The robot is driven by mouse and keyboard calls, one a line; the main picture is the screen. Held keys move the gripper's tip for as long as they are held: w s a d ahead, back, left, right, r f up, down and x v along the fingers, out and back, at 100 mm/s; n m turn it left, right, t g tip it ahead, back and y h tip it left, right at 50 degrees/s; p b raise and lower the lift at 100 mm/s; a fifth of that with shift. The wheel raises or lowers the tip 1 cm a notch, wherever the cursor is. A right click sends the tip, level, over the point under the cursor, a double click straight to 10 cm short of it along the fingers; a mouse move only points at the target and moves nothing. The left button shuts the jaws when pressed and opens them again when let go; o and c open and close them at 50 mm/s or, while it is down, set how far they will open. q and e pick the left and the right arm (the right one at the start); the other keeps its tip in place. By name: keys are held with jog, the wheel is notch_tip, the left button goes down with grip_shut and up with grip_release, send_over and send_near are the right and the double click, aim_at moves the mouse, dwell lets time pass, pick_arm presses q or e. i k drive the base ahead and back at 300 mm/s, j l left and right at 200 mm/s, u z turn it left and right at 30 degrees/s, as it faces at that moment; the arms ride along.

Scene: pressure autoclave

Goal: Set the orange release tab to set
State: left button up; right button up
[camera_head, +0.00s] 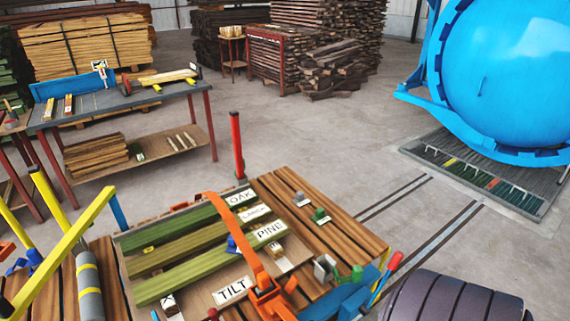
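A long orange bar (240,238) rises from an orange clamp-like base (270,298) on the wooden slatted table (322,232) at the bottom centre. It leans up to the left and bends over at its top, crossing in front of the green boards. I cannot tell which small part of this orange piece is the release tab, or its setting. Neither of my grippers can be made out in this view.
A tray (120,262) holds green boards beside labels such as OAK and PINE. A red post (237,145) stands behind it. Yellow bars (62,250) rise at left. A red-tipped lever (394,262) and a dark ribbed roll (450,299) are at right.

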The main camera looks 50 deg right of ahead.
aim_at(293, 280)
jog(key=i+z, duration=0.1)
jog(key=z, duration=0.35)
jog(key=i+z, duration=0.1)
jog(key=z, duration=0.35)
jog(key=j+z, duration=0.1)
jog(key=z, duration=0.3)
